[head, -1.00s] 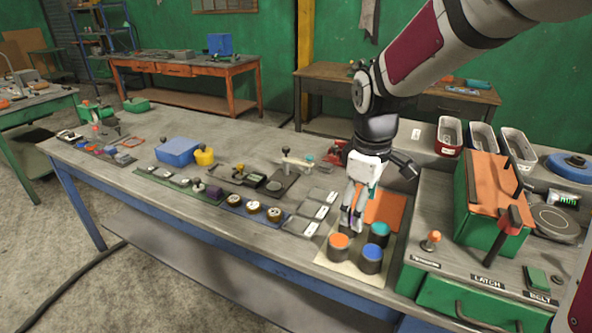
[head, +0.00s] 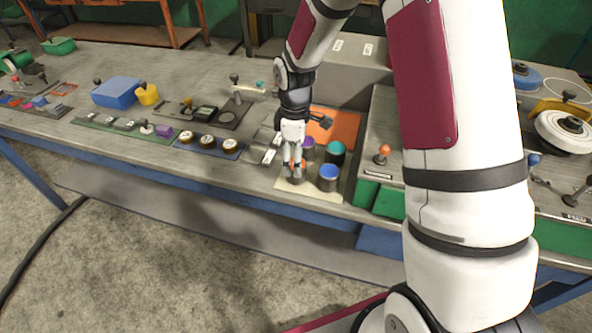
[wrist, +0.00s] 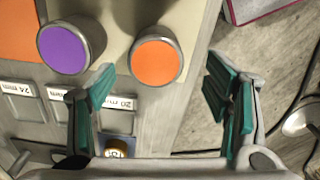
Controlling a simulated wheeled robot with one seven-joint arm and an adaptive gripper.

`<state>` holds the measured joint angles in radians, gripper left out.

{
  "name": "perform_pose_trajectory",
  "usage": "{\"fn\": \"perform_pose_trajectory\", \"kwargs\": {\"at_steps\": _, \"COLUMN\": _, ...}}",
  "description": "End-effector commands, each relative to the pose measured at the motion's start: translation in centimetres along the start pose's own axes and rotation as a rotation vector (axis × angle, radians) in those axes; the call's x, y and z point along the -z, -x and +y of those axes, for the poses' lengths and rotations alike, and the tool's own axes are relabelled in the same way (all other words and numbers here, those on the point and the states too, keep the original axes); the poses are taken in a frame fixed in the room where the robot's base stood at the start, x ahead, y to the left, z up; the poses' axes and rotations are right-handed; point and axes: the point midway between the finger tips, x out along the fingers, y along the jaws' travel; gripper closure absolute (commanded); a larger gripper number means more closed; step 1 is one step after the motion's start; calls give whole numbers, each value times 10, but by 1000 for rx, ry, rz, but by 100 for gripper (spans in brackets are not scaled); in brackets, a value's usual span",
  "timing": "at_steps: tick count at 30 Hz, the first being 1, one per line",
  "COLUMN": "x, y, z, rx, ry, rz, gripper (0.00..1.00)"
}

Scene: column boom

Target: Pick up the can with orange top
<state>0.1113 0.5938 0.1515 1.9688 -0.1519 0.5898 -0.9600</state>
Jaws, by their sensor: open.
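The can with orange top (head: 301,165) stands upright on a pale mat (head: 313,190) near the bench's front edge, partly hidden behind my fingers in the head view. In the wrist view its round orange top (wrist: 156,62) lies between my two green-padded fingertips, with a gap on each side. My gripper (head: 294,168) points down at it, open and empty; it also shows in the wrist view (wrist: 160,77). I cannot tell how far the fingertips reach down beside the can.
A purple-topped can (head: 308,143), a teal one (head: 336,148) and a blue one (head: 329,172) stand close by. The purple one (wrist: 63,48) is just outside my left-hand finger in the wrist view. An orange-knobbed lever (head: 382,153) stands to the right.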

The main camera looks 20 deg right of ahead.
Motion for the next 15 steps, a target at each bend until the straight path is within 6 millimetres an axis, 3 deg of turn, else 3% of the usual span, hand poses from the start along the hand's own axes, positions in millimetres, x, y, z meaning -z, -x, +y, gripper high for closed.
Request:
{"fn": "perform_pose_trajectory", "kwargs": {"at_steps": 5, "x": -1, "y": -11, "z": 0, "rx": 2, "ry": -1, "rz": -1, "gripper": 29}}
{"fn": "perform_pose_trajectory", "kwargs": {"at_steps": 15, "x": -2, "y": -52, "z": 4, "rx": 2, "ry": -1, "rz": -2, "gripper": 29}}
